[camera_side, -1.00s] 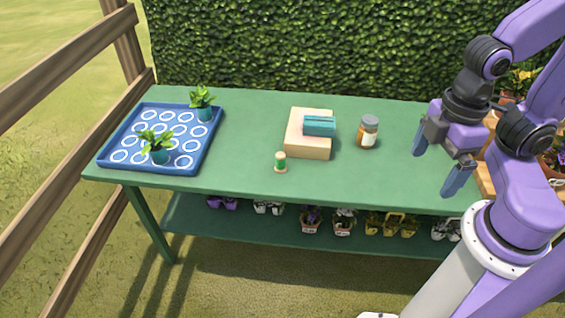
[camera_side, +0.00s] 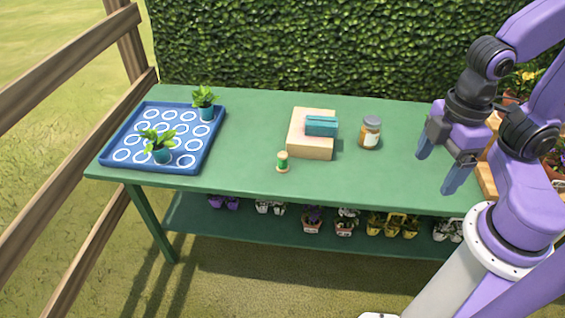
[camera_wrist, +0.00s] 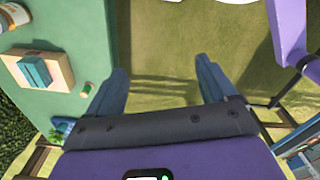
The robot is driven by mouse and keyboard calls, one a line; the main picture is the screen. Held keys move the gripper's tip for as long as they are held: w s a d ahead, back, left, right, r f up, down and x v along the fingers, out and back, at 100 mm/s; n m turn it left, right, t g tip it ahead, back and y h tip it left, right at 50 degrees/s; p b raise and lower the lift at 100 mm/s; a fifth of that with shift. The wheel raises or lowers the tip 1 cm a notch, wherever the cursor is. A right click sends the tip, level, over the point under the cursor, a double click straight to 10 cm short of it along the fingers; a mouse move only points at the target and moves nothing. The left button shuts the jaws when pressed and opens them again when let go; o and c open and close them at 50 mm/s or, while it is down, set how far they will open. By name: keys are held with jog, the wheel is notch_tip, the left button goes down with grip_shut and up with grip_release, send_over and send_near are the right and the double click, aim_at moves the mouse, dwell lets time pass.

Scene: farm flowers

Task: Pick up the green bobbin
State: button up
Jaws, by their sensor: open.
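The green bobbin (camera_side: 283,161) stands upright on the green table near its front edge, with pale ends above and below its green middle. It also shows small in the wrist view (camera_wrist: 86,89), just left of the left fingertip. My gripper (camera_side: 439,168) is open and empty. In the side view it hangs at the table's right end, well to the right of the bobbin. In the wrist view my gripper (camera_wrist: 160,82) has its two blue fingers spread, with grass and shadow between them.
A wooden block (camera_side: 299,146) with a teal box (camera_side: 321,126) on it stands behind and right of the bobbin. An orange jar (camera_side: 370,133) is further right. A blue tray (camera_side: 113,138) with two potted plants is at left.

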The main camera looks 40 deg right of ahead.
jog(key=c, duration=0.4)
jog(key=shift+o, duration=0.2)
jog(key=w+f+n+t+h, duration=0.25)
jog(key=w+f+h, duration=0.2)
jog(key=w, duration=0.45)
jog(key=n+t+h, duration=0.2)
jog(key=n+t, duration=0.7)
jog(key=n, duration=0.6)
send_near(284, 161)
jog(key=x, duration=0.4)
jog(key=f+x, duration=0.1)
jog(key=x, duration=0.1)
jog(key=shift+s+d, duration=0.1)
jog(key=shift+d, duration=0.15)
jog(key=shift+w+a+r+x, duration=0.1)
jog(key=shift+x, duration=0.8)
jog(key=shift+w+a+r+x, duration=0.1)
jog(key=shift+r+x, duration=0.05)
jog(key=shift+x, duration=0.7)
jog(key=shift+w+r+x, duration=0.1)
jog(key=shift+x, duration=0.8)
